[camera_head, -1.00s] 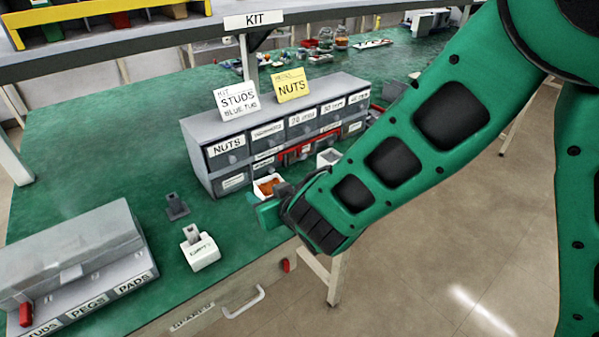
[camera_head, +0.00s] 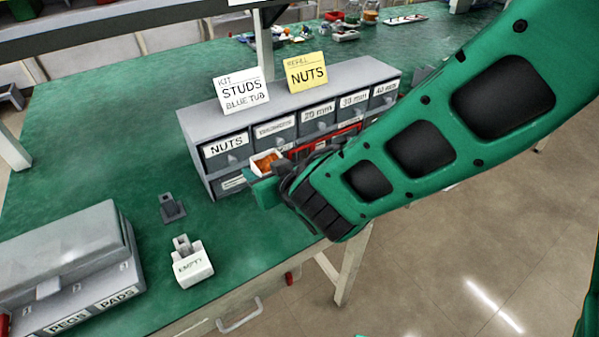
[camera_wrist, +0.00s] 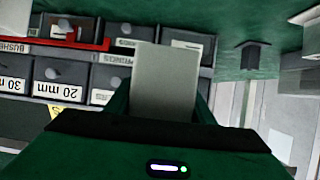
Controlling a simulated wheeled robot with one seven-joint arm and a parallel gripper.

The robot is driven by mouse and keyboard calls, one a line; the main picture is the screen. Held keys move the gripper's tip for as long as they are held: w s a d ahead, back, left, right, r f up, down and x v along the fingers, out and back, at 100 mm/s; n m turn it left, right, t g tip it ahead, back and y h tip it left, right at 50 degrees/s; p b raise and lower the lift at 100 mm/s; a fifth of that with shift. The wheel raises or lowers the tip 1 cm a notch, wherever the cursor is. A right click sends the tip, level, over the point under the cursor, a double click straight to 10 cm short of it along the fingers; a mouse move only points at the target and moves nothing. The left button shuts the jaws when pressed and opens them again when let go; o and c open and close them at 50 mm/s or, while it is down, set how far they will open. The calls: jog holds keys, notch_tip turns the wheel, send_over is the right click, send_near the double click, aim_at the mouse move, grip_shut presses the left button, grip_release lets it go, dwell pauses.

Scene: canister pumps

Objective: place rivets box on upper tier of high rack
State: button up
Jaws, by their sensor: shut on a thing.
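A small white open-topped box with orange contents (camera_head: 266,161) is at my gripper (camera_head: 268,187), in front of the drawer cabinet; its label is not readable, so I cannot confirm it is the rivets box. My gripper is shut on it, with green fingers on either side of a pale grey-white piece of the box in the wrist view (camera_wrist: 165,85). The box looks about upright, at the height of the upper drawers. An overhead shelf (camera_head: 130,22) crosses the top of the head view; I cannot tell whether it is the high rack.
The grey drawer cabinet (camera_head: 190,125) with NUTS and STUDS cards stands behind the box. A grey case (camera_head: 70,250) is at front left. The green bench (camera_head: 110,110) is clear behind it.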

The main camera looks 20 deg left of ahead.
jog(key=w+d+f, duration=0.1)
jog(key=w+f, duration=0.1)
jog(key=w+d+f, duration=0.1)
jog(key=w, duration=0.2)
jog(key=w+d+f, duration=0.1)
jog(key=w+f, duration=0.1)
jog(key=shift+w+d+f, duration=0.25)
jog(key=shift+w+f, duration=0.05)
jog(key=shift+w, duration=0.1)
jog(key=shift+f, duration=2)
jog(key=o, duration=1.4)
jog(key=shift+f, duration=0.15)
